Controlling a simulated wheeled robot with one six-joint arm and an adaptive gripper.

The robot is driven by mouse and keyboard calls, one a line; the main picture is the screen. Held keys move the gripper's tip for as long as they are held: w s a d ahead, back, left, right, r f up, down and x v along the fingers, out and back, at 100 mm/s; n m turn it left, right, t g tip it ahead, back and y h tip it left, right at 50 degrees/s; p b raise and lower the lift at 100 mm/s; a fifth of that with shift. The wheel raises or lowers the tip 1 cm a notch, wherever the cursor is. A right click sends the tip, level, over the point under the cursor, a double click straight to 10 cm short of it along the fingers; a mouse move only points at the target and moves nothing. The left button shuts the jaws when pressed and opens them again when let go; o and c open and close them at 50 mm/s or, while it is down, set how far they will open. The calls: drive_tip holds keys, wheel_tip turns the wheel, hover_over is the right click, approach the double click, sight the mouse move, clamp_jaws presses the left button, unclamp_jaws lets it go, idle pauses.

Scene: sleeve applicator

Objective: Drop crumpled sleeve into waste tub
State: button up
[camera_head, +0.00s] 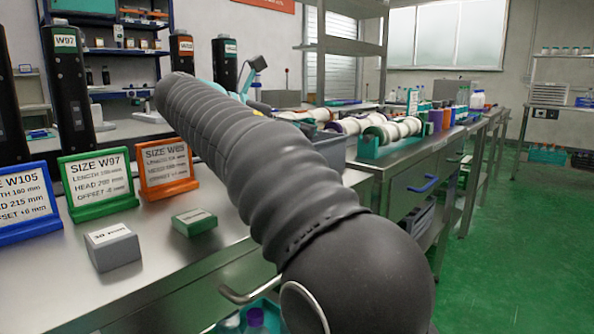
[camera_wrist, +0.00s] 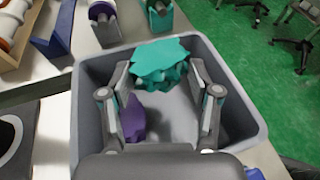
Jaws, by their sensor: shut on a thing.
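A crumpled teal sleeve (camera_wrist: 160,60) shows at the top middle of the wrist view. My gripper (camera_wrist: 160,72) is shut on it, with one finger at each side. The sleeve and the fingers are over the open grey waste tub (camera_wrist: 86,115). A crumpled purple piece (camera_wrist: 133,124) shows in the tub, beside the left finger. In the head view, part of the grey tub (camera_head: 335,151) shows behind my arm on the bench. My arm hides my gripper and the sleeve there.
Size signs, such as the green W97 sign (camera_head: 98,182), and a small grey block (camera_head: 112,246) are on the near bench. Rollers with white cylinders (camera_head: 395,132) and several bottles stand beyond the tub. The green floor (camera_head: 520,240) at right is clear.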

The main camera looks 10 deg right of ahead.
drive_tip(key=o, duration=0.9)
drive_tip(key=shift+a, duration=0.1)
drive_tip(key=v, duration=1.2)
drive_tip(key=shift+r, duration=0.1)
